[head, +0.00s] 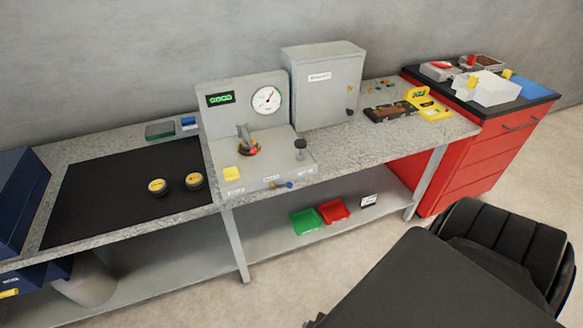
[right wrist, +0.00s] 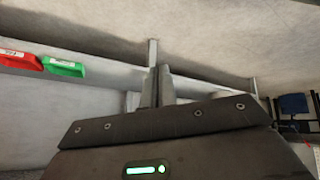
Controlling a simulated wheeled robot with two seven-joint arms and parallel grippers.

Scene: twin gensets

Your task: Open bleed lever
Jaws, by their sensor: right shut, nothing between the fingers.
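The grey test stand (head: 220,125) is on the bench, with a round dial gauge (head: 266,99) and a green-lit display (head: 220,98) on its upright panel. A black knob (head: 300,146) stands on the deck, near a round fitting with a red part (head: 249,148). My right gripper (right wrist: 155,86) is shut and empty in the right wrist view, away from the stand. My left gripper is not in view.
Green (head: 305,221) and red (head: 333,211) trays are on the lower shelf. Two yellow-topped round parts lie on the black mat (head: 100,190). A grey cabinet (head: 325,90) stands behind the stand's right side. A red drawer unit (head: 470,160) is at the right.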

